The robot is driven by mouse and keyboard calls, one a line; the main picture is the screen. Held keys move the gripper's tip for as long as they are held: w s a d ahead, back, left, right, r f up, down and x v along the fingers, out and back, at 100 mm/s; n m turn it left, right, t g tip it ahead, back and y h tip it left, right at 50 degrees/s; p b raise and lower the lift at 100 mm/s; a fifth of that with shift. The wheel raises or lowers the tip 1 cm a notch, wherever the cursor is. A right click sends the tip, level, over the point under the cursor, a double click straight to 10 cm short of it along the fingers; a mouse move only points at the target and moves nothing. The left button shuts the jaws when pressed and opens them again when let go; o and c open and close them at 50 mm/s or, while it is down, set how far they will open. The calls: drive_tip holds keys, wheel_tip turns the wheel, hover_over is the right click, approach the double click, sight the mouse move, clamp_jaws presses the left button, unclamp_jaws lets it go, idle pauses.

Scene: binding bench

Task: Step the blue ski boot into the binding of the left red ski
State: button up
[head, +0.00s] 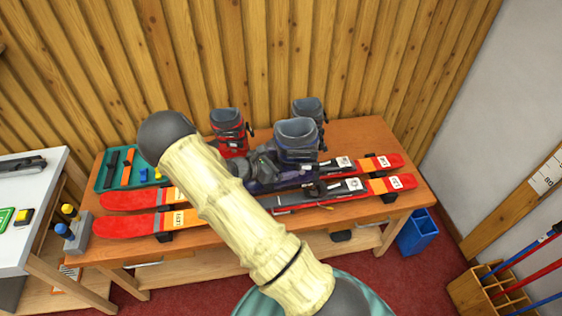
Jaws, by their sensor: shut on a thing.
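The blue ski boot (298,153), with a grey liner, stands roughly upright over the rear red ski (385,162), its toe to the left. I cannot tell whether its sole touches that ski's binding, which is mostly hidden. The front red ski (125,225) lies parallel and nearer; its dark binding (312,190) shows empty. My gripper (271,160) is at the boot's left side and shut on it; its fingertips are hard to make out. My pale arm covers the middle of both skis. Which ski is the left one is not clear.
A red boot (229,143) and a dark boot (309,107) stand behind on the wooden bench (365,135). A teal tray (104,178) of tools and a grey bottle holder (78,240) are at the left. The bench's back right is clear.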

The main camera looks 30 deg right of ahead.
drive_tip(key=shift+f+b, duration=2.15)
drive_tip(key=shift+f, duration=1.05)
drive_tip(key=shift+a+f+b, duration=0.1)
drive_tip(key=shift+f+b, duration=0.85)
drive_tip(key=shift+f, duration=0.6)
drive_tip(key=shift+r, duration=0.1)
drive_tip(key=o, duration=1.4)
drive_tip(key=shift+c, duration=0.2)
drive_tip(key=shift+r+p, duration=3.7)
drive_tip(key=shift+r, duration=1.45)
